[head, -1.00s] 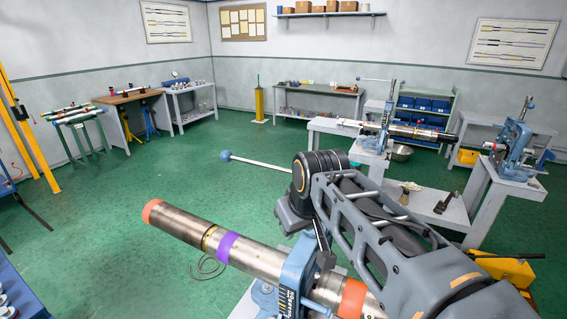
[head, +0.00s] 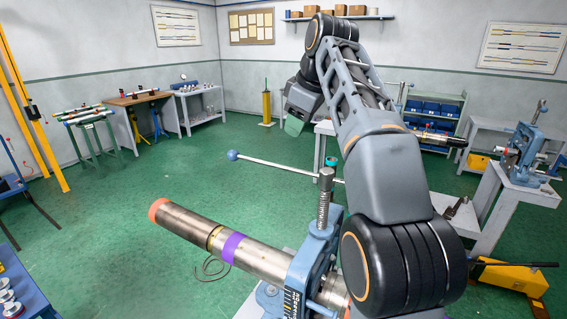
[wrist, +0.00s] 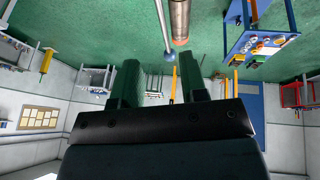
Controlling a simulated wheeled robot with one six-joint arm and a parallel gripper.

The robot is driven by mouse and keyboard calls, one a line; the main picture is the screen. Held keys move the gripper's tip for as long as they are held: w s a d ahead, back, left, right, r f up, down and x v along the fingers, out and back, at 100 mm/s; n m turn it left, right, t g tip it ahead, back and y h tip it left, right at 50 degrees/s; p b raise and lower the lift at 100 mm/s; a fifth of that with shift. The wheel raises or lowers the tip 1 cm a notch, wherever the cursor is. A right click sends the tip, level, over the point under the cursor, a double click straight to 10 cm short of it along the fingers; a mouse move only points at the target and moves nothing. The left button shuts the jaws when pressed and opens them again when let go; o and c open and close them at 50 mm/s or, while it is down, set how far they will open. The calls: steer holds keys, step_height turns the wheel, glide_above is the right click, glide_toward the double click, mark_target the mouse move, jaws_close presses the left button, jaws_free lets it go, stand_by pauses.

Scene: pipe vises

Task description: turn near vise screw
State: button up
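The near vise (head: 300,272) is blue and stands at the bottom middle of the head view, partly behind my arm. Its upright threaded screw (head: 323,208) rises from the top. A long steel handle bar (head: 280,165) crosses at the screw's head, with a blue ball (head: 233,155) on its left end. A steel pipe (head: 190,226) with orange and purple bands lies through the vise. My gripper (head: 295,124) is raised above and beyond the bar, apart from it. In the wrist view my gripper (wrist: 158,60) has its green fingers apart with nothing held; the bar (wrist: 163,25) shows past them.
Another blue vise (head: 524,152) stands on a grey bench at right. A yellow pump-like unit (head: 512,275) sits on the floor at lower right. A blue table (head: 25,295) is at lower left. The green floor (head: 190,170) left of the bar is clear.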

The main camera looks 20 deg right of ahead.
mark_target(283, 166)
steer(key=b+x, duration=0.2)
steer(key=x, duration=1.1)
jaws_close()
